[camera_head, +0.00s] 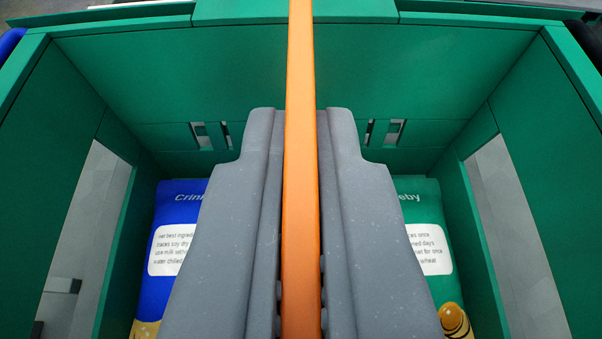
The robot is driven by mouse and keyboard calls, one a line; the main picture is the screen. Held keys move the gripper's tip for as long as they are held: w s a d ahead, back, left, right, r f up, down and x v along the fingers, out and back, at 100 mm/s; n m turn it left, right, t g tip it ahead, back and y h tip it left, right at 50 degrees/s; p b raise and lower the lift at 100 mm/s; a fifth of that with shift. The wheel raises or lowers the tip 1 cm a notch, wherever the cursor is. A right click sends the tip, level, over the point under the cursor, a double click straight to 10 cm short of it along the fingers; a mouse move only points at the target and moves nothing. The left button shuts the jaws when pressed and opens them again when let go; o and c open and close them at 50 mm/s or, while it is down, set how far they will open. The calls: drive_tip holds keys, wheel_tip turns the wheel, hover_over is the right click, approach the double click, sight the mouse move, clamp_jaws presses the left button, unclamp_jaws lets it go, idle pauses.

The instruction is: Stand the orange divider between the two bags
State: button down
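The orange divider (301,200) is seen edge-on as a long upright strip down the middle of the view. My gripper (301,125) has its two grey fingers closed on the divider, one on each side. A blue bag (178,205) with a white label lies to the left, partly hidden by the left finger. A green bag (425,215) with a white label lies to the right, partly hidden by the right finger. The divider lines up between the two bags. Its lower edge is hidden, so I cannot tell whether it touches the floor.
A green crate (180,75) surrounds the bags, with walls at the back, left and right. The side walls have large openings, and the back wall has small slots. A blue object (10,42) shows at the upper left edge.

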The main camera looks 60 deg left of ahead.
drive_tip(key=shift+f, duration=0.55)
drive_tip(key=c, duration=1.6)
unclamp_jaws()
drive_tip(key=shift+r, duration=0.1)
drive_tip(key=shift+r, duration=0.6)
drive_tip(key=v, duration=1.2)
drive_tip(key=shift+s, duration=0.15)
drive_tip(key=shift+f, duration=0.1)
